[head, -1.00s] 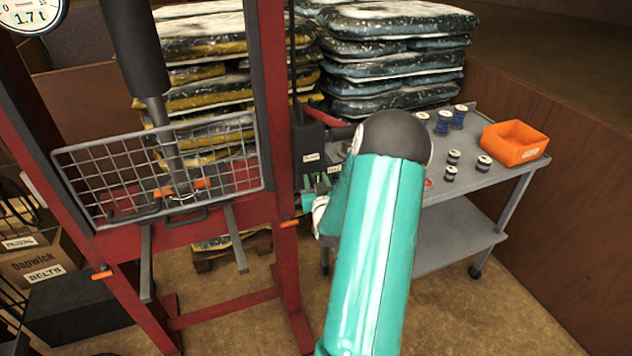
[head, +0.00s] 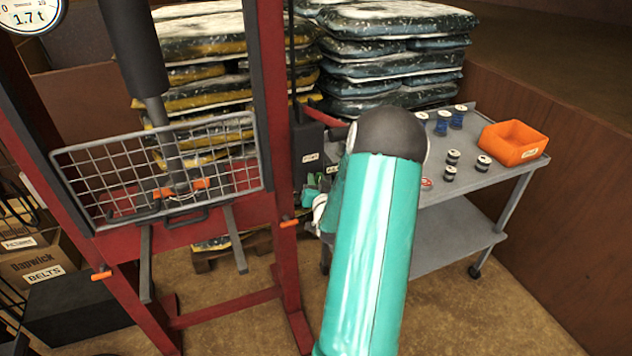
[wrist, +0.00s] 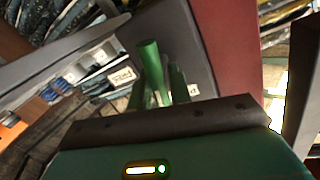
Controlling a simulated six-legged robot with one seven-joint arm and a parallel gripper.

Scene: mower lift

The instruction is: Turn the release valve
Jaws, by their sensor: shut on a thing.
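The release valve seems to be the green handle (wrist: 151,66) in the wrist view, standing up from the dark pump box (wrist: 180,45) of the red press. My gripper (wrist: 160,92) is shut on this handle, with a green finger on each side of its lower part. In the head view my gripper (head: 314,186) is small beside the pump box (head: 307,150), right of the press's red upright. My own arm hides part of that area, and the valve itself cannot be made out there.
The red press frame (head: 279,180) carries a wire guard (head: 90,180), a ram (head: 168,140) and a gauge (head: 28,12) reading 1.7 t. A grey cart (head: 480,185) with spools and an orange bin (head: 513,143) stands right. Stacked bags (head: 395,60) are behind.

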